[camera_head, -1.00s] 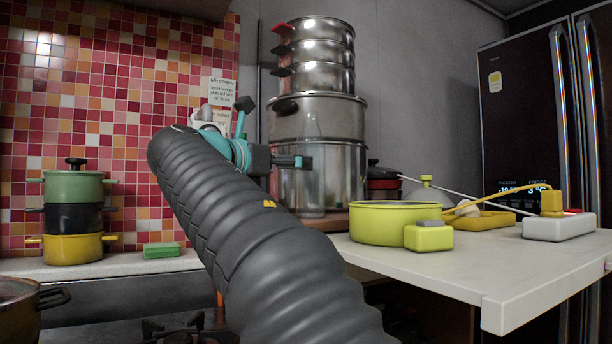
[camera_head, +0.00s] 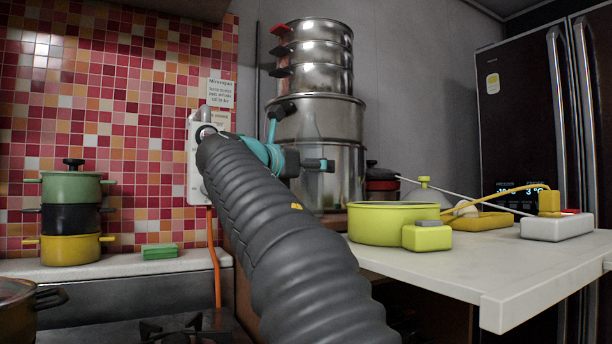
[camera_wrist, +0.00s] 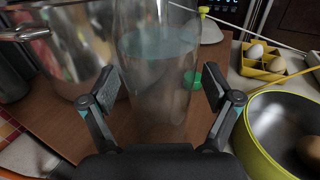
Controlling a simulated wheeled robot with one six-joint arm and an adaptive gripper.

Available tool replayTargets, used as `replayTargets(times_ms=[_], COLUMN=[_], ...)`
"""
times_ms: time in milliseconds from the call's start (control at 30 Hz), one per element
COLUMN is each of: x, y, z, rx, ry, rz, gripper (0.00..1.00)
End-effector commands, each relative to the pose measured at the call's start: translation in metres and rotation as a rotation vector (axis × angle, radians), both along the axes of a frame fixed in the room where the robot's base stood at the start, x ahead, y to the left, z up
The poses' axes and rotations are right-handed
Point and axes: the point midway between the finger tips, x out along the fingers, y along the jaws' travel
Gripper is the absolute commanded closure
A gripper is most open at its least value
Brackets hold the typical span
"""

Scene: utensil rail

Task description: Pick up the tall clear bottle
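The tall clear bottle (camera_wrist: 160,75) stands upright on a brown wooden board in the wrist view. In the head view the bottle (camera_head: 310,195) is faint against the steel pots, partly covered by my gripper. My gripper (camera_wrist: 161,84) is open, with one finger on each side of the bottle. A gap shows between each finger and the glass. In the head view my gripper (camera_head: 322,165) is at about the bottle's mid-height.
Stacked steel pots (camera_head: 345,130) stand close behind the bottle. A yellow-green pot (camera_head: 385,225) is to the right on the white counter (camera_head: 480,262). A yellow egg holder (camera_wrist: 262,66) and a green round thing (camera_wrist: 192,78) are near the bottle.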

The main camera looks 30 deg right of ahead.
Motion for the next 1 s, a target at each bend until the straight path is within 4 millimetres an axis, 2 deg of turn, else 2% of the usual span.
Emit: replayTargets(times_ms=[33, 300, 333, 533, 667, 867, 1000], x=[0.0, 0.0, -0.001, -0.001, -0.001, 0.0, -0.019], y=[0.0, 0.0, 0.0, 0.0, 0.0, 0.0, -0.024], z=[0.0, 0.0, 0.001, 0.001, 0.01, 0.046, 0.062], rx=[0.0, 0.0, 0.0, 0.0, 0.0, 0.0, 0.0], ry=[0.0, 0.0, -0.001, -0.001, -0.004, -0.004, -0.006], rz=[0.0, 0.0, 0.0, 0.0, 0.0, 0.001, -0.006], gripper=[0.26, 0.94, 0.97, 0.97, 0.97, 0.97, 0.97])
